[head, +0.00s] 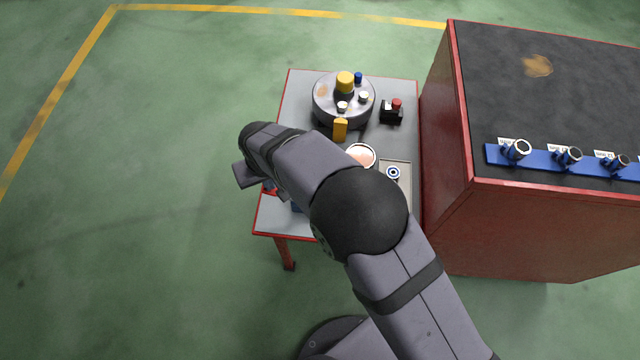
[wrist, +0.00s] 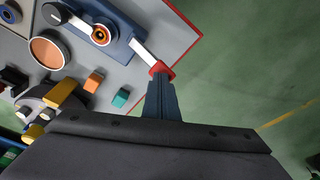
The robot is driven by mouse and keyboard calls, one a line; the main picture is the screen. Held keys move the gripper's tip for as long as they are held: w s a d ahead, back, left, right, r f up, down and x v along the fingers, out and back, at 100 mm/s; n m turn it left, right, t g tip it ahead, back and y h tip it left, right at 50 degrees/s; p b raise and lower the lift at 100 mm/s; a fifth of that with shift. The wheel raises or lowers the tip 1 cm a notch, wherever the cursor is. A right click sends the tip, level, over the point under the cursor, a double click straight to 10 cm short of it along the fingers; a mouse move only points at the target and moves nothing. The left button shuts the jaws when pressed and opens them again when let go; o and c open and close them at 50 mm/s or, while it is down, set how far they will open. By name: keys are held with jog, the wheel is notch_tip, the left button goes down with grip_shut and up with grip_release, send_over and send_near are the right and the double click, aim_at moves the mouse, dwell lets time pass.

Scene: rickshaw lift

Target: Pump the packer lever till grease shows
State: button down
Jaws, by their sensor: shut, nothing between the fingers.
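The packer shows in the wrist view as a blue base (wrist: 128,43) with a round part with an orange ring (wrist: 101,35) on it. Its pale lever (wrist: 144,53) sticks out to the lower right and ends in a red grip (wrist: 161,69). My gripper (wrist: 162,80) is shut and empty, its fingertips right at the red grip. Whether they touch it I cannot tell. In the head view my arm hides most of the packer and the fingers; a bit of red shows beside the wrist. I cannot make out any grease.
The grey table (head: 292,100) has a red edge. It holds a round grey unit (head: 325,104) with a yellow cap, a black box with a red button (head: 396,103), a copper-coloured dish (head: 360,155), an orange block (wrist: 94,82) and a teal block (wrist: 121,98). A red cabinet (head: 540,225) stands at right.

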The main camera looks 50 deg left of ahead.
jog(key=shift+r+p, duration=1.75)
jog(key=shift+r, duration=1.15)
